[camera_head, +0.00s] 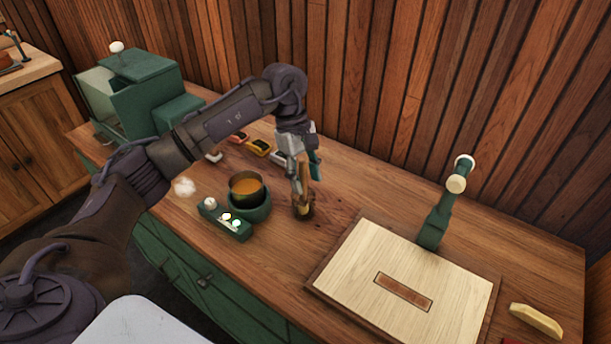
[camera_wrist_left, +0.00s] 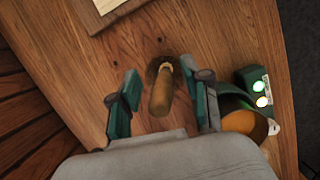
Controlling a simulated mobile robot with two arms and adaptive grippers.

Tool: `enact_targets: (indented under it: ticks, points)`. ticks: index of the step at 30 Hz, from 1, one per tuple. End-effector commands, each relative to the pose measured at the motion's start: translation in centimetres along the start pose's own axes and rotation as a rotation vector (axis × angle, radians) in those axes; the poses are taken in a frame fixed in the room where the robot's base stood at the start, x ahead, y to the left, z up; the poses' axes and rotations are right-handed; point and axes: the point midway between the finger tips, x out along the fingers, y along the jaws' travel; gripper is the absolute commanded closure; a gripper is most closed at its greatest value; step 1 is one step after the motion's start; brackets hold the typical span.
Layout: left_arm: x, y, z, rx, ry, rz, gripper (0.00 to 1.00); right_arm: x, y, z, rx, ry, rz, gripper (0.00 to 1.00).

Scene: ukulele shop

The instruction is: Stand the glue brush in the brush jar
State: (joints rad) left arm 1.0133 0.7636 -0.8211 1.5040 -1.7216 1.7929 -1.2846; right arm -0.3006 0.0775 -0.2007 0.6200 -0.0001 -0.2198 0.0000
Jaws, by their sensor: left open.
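The glue brush (camera_wrist_left: 160,96) has a light wooden handle, which points up toward the left wrist camera. Its lower end is inside the small dark brown brush jar (camera_wrist_left: 152,66), so the bristles are hidden. In the head view the brush handle (camera_head: 304,177) stands roughly upright in the jar (camera_head: 304,213) on the bench. My left gripper (camera_head: 302,181) points down over the jar. In the left wrist view its two green-padded fingers (camera_wrist_left: 163,103) are apart on either side of the handle, with a visible gap on both sides. My right gripper is out of view.
A green glue pot (camera_head: 250,205) with amber glue stands close left of the jar, beside a green control box (camera_head: 224,221) with lit buttons. A pale wooden panel (camera_head: 380,250) lies to the right, with a green clamp (camera_head: 437,222) behind. Bare bench separates jar and panel.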

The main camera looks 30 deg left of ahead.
Motion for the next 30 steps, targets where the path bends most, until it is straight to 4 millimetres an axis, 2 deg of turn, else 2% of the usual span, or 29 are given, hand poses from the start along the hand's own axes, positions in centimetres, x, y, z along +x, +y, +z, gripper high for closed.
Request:
enact_targets:
  ticks: [4, 7, 15, 21, 25, 30]
  points:
    - [-0.3, 0.0, 0.0, 0.0, 0.0, 0.001, 0.52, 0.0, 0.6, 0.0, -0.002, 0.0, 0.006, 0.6]
    - [-1.4, 0.1, 0.0, 0.0, 0.0, 0.002, 0.52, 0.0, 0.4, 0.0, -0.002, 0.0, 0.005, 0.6]
    - [-7.0, 0.1, 0.0, 0.0, 0.001, 0.004, 0.52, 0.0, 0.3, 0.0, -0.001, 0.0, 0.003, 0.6]
    - [-10.4, 0.1, 0.0, 0.0, 0.0, 0.002, 0.52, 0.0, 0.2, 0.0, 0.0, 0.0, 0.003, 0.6]
    - [-11.6, 0.1, 0.0, 0.001, 0.0, 0.001, 0.52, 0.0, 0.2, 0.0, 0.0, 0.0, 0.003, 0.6]
    - [-12.0, 0.0, 0.0, 0.0, 0.0, -0.001, 0.52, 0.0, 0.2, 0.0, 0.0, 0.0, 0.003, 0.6]
